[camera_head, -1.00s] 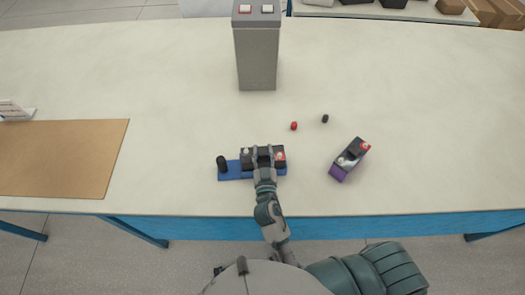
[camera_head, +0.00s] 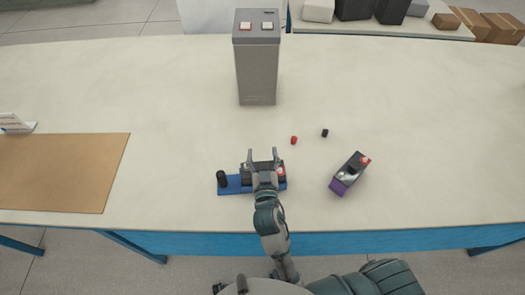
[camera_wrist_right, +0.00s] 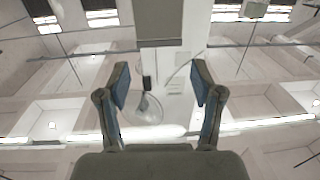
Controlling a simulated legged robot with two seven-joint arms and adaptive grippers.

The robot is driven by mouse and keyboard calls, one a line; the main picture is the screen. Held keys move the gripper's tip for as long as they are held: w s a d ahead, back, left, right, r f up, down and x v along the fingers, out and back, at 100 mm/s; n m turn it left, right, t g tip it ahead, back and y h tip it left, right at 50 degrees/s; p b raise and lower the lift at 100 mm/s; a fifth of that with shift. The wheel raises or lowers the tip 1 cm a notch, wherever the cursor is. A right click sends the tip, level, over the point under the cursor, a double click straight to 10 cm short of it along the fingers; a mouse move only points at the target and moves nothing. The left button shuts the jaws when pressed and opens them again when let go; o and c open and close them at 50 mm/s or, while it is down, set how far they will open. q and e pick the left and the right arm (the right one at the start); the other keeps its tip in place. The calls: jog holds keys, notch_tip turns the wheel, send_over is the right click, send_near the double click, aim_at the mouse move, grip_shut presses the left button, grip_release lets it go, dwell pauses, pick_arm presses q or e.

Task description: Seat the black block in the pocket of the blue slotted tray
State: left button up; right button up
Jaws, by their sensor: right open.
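A black upright peg (camera_head: 221,178) stands at the tray's left end. My right gripper (camera_head: 263,155) is open over the block, fingers spread and pointing away from me. In the right wrist view the gripper (camera_wrist_right: 161,86) is open with nothing between its fingers. My left gripper is not in view.
A red cap (camera_head: 294,140) and a black cap (camera_head: 325,133) lie behind. A grey box with two buttons (camera_head: 257,70) stands at the back. A brown mat (camera_head: 62,170) is at left.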

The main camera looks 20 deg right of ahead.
jog(key=shift+r, duration=1.3)
